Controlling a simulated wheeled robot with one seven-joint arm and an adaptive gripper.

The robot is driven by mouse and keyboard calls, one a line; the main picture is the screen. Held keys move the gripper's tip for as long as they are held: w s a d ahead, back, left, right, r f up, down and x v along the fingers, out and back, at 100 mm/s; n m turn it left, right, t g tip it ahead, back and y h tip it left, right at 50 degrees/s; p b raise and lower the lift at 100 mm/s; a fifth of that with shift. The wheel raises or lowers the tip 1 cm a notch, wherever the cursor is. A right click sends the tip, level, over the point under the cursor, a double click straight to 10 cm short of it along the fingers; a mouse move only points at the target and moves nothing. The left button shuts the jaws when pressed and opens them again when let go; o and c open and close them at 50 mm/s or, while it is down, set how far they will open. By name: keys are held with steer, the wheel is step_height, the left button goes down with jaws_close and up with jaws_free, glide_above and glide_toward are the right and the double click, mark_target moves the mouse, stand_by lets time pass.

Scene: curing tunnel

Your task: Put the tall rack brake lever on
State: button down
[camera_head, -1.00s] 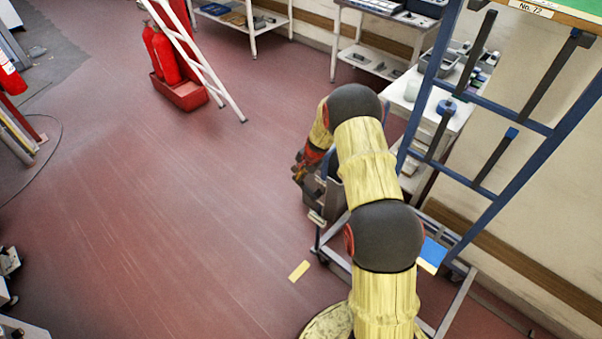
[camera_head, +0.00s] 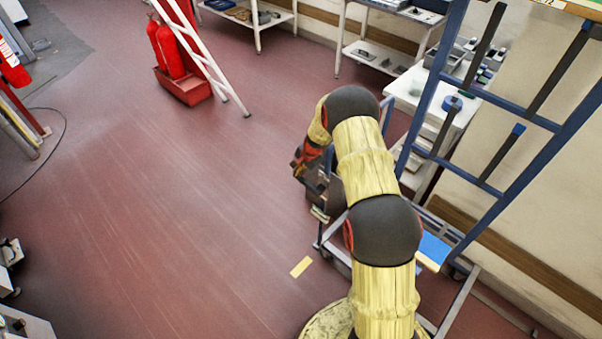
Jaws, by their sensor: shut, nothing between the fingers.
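The tall blue rack (camera_head: 417,115) stands at the right on a grey base frame, partly hidden behind my arm. My gripper (camera_head: 313,190) is low at the rack's left side, dark and small in the picture. It is shut with nothing held. It is beside the rack's lower left corner, by a grey and pale part (camera_head: 319,214) near a caster. I cannot tell whether it touches that part. The brake lever cannot be made out clearly; my gripper and arm cover much of that corner.
A yellow floor mark (camera_head: 301,267) lies left of the rack. Red extinguishers (camera_head: 168,50) stand in a red tray, with a white ladder-like frame (camera_head: 205,60) beside them. A white bench (camera_head: 440,98) with small items is behind the rack. The red floor at centre left is clear.

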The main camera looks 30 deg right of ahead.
steer(key=shift+w+a+f, duration=0.1)
steer(key=shift+w+f, duration=0.05)
steer(key=shift+f, duration=0.15)
steer(key=p, duration=0.2)
steer(key=g+p, duration=0.1)
steer(key=p, duration=0.1)
steer(key=shift+w+a+f+p, duration=0.2)
steer(key=shift+w+f+p, duration=0.05)
steer(key=shift+w+p, duration=0.1)
steer(key=shift+w+f+g+h, duration=0.2)
steer(key=shift+f+g+h, duration=0.1)
steer(key=shift+f+g, duration=0.4)
step_height(320, 180, down, 2)
steer(key=shift+w+f+g+b, duration=0.15)
steer(key=shift+g+b, duration=0.15)
steer(key=shift+b, duration=0.35)
steer(key=shift+f+b, duration=1.7)
steer(key=shift+b, duration=0.2)
